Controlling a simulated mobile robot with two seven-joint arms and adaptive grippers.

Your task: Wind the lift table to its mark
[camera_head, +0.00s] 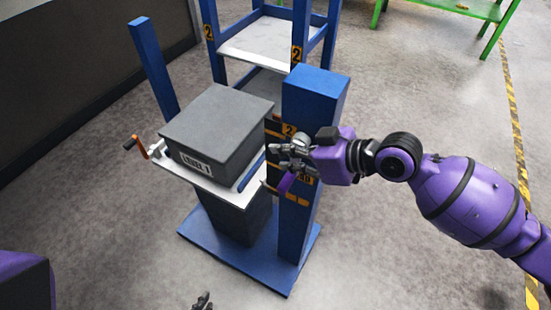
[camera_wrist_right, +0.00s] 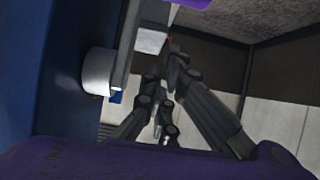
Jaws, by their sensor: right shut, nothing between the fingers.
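The lift table has a white platform (camera_head: 232,192) on a dark pedestal above a blue base plate (camera_head: 230,262). A large grey block (camera_head: 215,125) with a white label sits on the platform. A crank with an orange handle (camera_head: 131,142) sticks out at the platform's left. A blue column (camera_head: 313,95) stands at the right, with orange marks (camera_head: 289,129) on its side. My right gripper (camera_head: 287,158) is shut and empty in front of the column; its fingers also show in the right wrist view (camera_wrist_right: 170,65). Dark tips of my left gripper (camera_head: 203,301) show at the bottom edge, mostly out of frame.
A pale cylinder (camera_wrist_right: 98,71) projects beside the right gripper's fingers in the wrist view. A blue rack with white shelves (camera_head: 262,42) stands behind the lift table, with numbered orange tags. A green table (camera_head: 470,8) is far right. Grey floor is open around.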

